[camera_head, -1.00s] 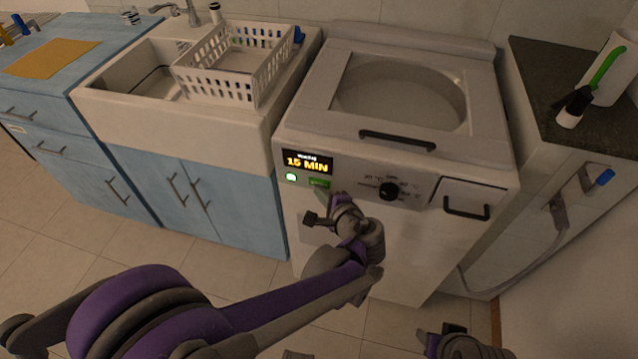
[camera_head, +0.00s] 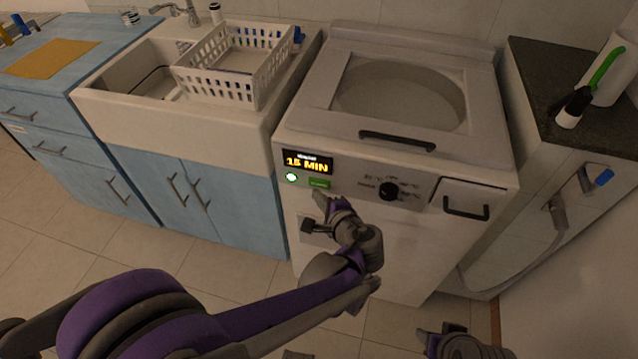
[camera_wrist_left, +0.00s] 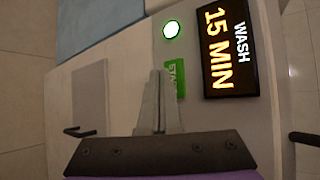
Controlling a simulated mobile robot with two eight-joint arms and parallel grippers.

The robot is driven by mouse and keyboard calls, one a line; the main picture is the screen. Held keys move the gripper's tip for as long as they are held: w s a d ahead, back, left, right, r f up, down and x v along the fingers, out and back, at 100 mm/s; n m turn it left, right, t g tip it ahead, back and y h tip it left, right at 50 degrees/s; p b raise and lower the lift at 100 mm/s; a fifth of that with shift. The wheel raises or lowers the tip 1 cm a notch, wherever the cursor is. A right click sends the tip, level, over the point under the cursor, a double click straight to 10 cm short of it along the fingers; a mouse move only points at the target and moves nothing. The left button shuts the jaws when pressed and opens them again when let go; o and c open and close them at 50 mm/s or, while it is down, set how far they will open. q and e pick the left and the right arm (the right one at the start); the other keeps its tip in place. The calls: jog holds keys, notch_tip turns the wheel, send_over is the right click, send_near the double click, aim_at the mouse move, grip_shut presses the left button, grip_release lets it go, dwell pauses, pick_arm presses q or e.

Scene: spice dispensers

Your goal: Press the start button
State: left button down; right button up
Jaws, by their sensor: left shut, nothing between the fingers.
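The green start button (camera_head: 319,183) is on the front panel of the white washing machine (camera_head: 400,240), below the display (camera_head: 307,162) that reads 15 MIN. It also shows in the left wrist view (camera_wrist_left: 175,78), partly covered by my fingers. My left gripper (camera_head: 320,195) is shut and empty, its tips just below the button in the head view. In the left wrist view the closed fingertips (camera_wrist_left: 160,73) overlap the button's left edge; I cannot tell whether they touch it. A part of my right arm shows at the bottom edge, its jaws unclear.
A lit round light (camera_head: 291,177) sits left of the button, and a black knob (camera_head: 389,191) sits to its right. A black lid handle (camera_head: 397,141) and drawer handle (camera_head: 466,208) stick out. Blue cabinets (camera_head: 200,195) stand left, a dark-topped counter (camera_head: 560,80) right.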

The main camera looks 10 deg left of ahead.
pick_arm(q)
jog(key=s, duration=0.5)
pick_arm(e)
jog(key=shift+r, duration=0.3)
pick_arm(q)
jog(key=shift+a, duration=0.1)
dwell(0.6)
jog(key=s+a+f+n+g+h, duration=0.2)
jog(key=s+a+n+g+h, duration=0.15)
jog(key=s+n, duration=0.5)
jog(key=s+a+f+n+g+h, duration=0.15)
jog(key=s+n+h, duration=0.4)
jog(key=s, duration=0.65)
notch_tip(320, 180, up, 20)
jog(key=w+y+p, duration=0.1)
jog(key=w+p, duration=0.1)
jog(key=p, duration=1.5)
jog(key=shift+a+f+p, duration=0.2)
jog(key=shift+a+p, duration=0.1)
jog(key=shift+a, duration=0.1)
pick_arm(e)
notch_tip(320, 180, up, 19)
jog(key=w, duration=0.2)
jog(key=shift+t, duration=0.4)
